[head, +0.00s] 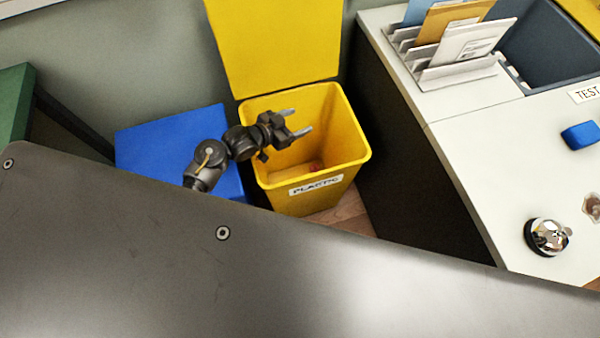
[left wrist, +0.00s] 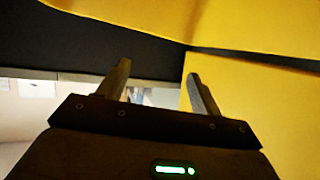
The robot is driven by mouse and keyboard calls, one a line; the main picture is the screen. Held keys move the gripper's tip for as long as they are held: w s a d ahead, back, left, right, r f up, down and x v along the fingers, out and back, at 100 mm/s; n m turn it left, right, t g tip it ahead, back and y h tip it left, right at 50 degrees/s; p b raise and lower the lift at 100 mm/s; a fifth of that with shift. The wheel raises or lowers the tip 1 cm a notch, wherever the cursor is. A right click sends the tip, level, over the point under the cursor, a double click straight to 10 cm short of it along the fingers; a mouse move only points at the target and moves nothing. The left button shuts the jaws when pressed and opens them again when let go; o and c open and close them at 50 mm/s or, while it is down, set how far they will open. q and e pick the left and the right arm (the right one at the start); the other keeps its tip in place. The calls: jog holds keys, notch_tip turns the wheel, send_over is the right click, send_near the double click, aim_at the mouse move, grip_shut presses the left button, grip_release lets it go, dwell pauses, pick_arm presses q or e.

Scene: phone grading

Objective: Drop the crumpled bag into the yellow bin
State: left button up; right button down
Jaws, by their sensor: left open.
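The yellow bin (head: 356,157) stands on the floor with its lid (head: 280,40) raised behind it and a "PLASTIC" label on its front. My left gripper (head: 303,120) is over the bin's opening, with its fingers apart and nothing between them. In the left wrist view my left gripper (left wrist: 158,70) also shows parted, empty fingers, with yellow bin surfaces (left wrist: 250,105) close by. A small reddish-orange thing (head: 316,167) lies at the bottom of the bin; I cannot tell whether it is the crumpled bag. My right gripper is not in view.
A blue bin (head: 170,135) stands left of the yellow one. A white counter (head: 465,140) on the right holds a letter rack (head: 455,72), a bell (head: 546,237) and a blue object (head: 580,135). A dark panel (head: 150,260) fills the foreground.

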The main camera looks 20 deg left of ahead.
pick_arm(q)
jog(key=v, duration=0.9)
jog(key=shift+s+a, duration=0.15)
jog(key=shift+s, duration=0.1)
